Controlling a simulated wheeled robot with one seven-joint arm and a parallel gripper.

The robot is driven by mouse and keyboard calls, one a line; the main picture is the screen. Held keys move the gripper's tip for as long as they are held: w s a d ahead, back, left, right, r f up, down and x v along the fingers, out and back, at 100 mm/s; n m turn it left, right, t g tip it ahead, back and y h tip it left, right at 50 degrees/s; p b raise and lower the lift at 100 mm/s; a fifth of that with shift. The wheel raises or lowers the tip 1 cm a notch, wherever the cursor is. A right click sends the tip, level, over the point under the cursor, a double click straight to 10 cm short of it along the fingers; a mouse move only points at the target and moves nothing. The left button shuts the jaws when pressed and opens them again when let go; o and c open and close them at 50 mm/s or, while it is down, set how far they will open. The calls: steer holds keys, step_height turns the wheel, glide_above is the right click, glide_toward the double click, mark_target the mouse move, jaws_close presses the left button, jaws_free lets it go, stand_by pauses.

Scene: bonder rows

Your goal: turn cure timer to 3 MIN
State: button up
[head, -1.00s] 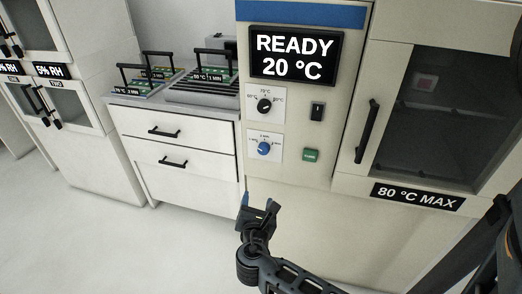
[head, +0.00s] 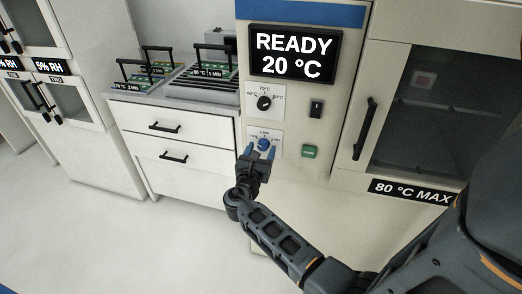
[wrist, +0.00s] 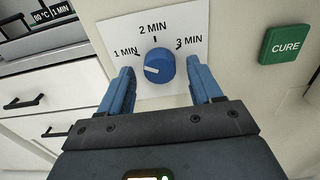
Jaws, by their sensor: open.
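The cure timer is a blue round knob (wrist: 160,63) on a white plate marked 1 MIN, 2 MIN and 3 MIN. Its white pointer line is on the left side, toward 1 MIN. The knob (head: 263,144) also shows in the head view, low on the oven's control panel. My gripper (wrist: 162,78) is open, with one blue finger left of the knob and one right of it. In the wrist view the fingers look clear of the knob, with gaps on both sides. In the head view my gripper (head: 259,154) is just below the knob.
A green CURE button (wrist: 286,45) is right of the timer plate. A temperature knob (head: 264,102) and black switch (head: 316,108) sit above. The display (head: 294,54) reads READY 20 °C. The oven door handle (head: 365,128) is at right, drawers (head: 170,145) at left.

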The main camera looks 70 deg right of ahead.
steer(key=shift+d, duration=0.15)
steer(key=shift+c, duration=0.3)
steer(key=c, duration=1)
